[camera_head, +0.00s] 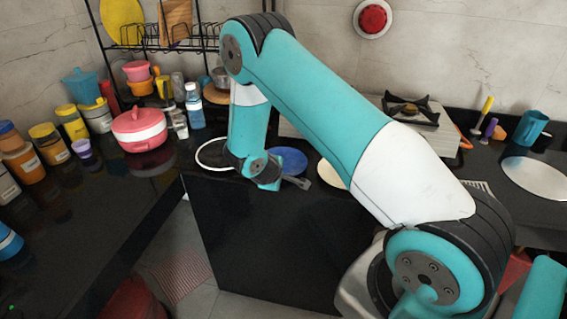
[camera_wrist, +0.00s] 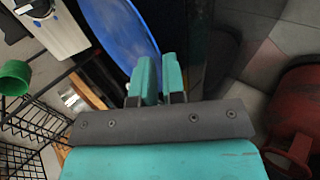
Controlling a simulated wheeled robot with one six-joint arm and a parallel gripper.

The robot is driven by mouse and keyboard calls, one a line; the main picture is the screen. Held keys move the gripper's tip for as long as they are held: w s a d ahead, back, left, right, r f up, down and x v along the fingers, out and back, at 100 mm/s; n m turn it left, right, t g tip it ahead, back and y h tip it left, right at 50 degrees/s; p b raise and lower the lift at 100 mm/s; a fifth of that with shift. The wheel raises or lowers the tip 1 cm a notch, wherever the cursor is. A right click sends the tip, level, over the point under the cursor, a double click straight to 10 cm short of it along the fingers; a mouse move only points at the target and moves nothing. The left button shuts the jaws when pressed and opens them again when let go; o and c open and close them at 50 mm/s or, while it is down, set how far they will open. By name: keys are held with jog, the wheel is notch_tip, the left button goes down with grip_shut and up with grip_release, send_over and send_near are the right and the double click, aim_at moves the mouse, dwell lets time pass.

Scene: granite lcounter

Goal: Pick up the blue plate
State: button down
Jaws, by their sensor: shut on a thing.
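The blue plate (camera_head: 289,159) is near the front edge of the black counter in the head view, partly hidden behind my arm. In the wrist view the plate (camera_wrist: 118,28) shows as a large blue disc at the upper left, running down to the fingers. My gripper (camera_wrist: 159,82) is shut on the rim of the plate, with teal fingers on either side of it. In the head view my gripper (camera_head: 301,183) is at the plate's near edge. I cannot tell whether the plate touches the counter.
A white-rimmed plate (camera_head: 213,154) lies to the left and a cream plate (camera_head: 331,174) to the right. A pink pot (camera_head: 139,128) and several jars stand further left. A burner (camera_head: 408,107) is behind my arm. The left counter's front is mostly clear.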

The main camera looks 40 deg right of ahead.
jog(key=shift+r, duration=0.1)
jog(key=shift+r+p, duration=1.75)
jog(key=shift+r, duration=0.6)
